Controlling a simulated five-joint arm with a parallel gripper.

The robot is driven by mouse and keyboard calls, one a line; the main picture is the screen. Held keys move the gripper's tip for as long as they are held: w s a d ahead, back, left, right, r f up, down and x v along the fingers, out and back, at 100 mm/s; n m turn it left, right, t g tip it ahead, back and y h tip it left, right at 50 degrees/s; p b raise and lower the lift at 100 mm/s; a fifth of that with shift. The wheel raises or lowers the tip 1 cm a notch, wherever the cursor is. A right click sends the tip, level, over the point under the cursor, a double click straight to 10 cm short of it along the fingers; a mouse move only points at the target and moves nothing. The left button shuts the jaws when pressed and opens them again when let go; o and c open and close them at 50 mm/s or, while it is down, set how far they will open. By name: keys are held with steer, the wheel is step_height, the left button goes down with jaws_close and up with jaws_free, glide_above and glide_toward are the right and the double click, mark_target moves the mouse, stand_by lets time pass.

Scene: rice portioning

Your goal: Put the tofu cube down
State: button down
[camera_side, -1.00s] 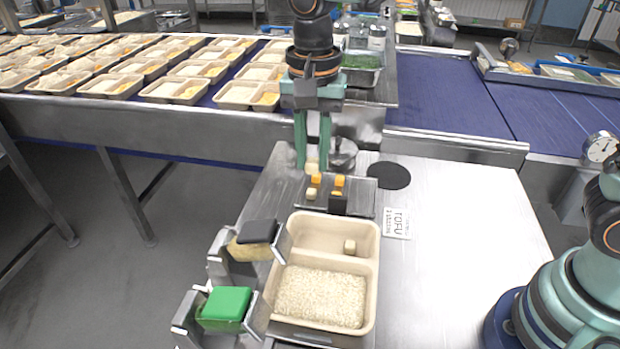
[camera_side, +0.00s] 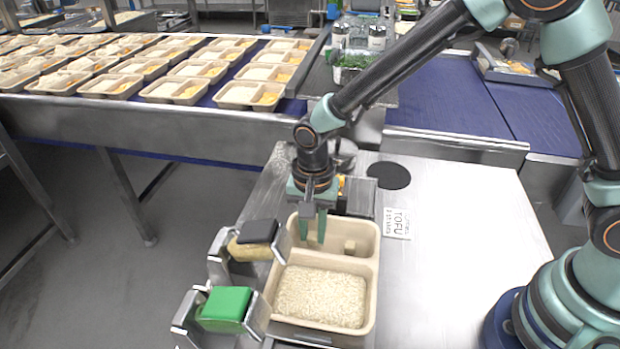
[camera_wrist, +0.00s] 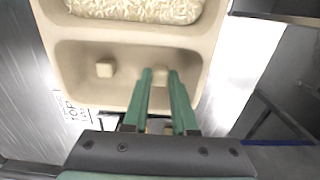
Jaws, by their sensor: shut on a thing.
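My gripper (camera_side: 313,240) points down into the smaller, upper compartment of the beige tray (camera_side: 374,285). It is shut on a pale tofu cube, which shows between the fingertips in the wrist view (camera_wrist: 160,76). The held cube is low in the compartment; I cannot tell whether it touches the floor. A second tofu cube (camera_side: 349,247) lies on the floor of the same compartment, to the right in the side view and to the left in the wrist view (camera_wrist: 104,68). White rice (camera_side: 320,297) fills the larger compartment.
A green block (camera_side: 224,304) and a black-topped sponge-like block (camera_side: 257,232) sit in metal holders left of the tray. A TOFU card (camera_side: 397,223) lies to the right. A black disc (camera_side: 389,175) lies behind. The table's right side is clear.

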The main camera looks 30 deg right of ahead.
mark_target(312, 235)
steer(key=shift+f, duration=0.35)
steer(key=shift+f, duration=0.1)
steer(key=c, duration=0.7)
jaws_free()
step_height(312, 235, up, 11)
steer(key=s+d+r+n+t, duration=0.2)
steer(key=s+d+r+n, duration=0.1)
steer(key=d, duration=0.3)
steer(key=s+d+r+n+t, duration=0.1)
steer(key=s+d+r+n, duration=0.1)
steer(key=d, duration=0.5)
steer(key=s+d+r+n+t, duration=0.2)
steer(key=s+d+r+n, duration=0.1)
steer(key=d+r, duration=0.3)
steer(key=shift+s+d+r+n+t, duration=0.1)
steer(key=shift+s+d+n+t, duration=0.2)
steer(key=shift+n, duration=0.2)
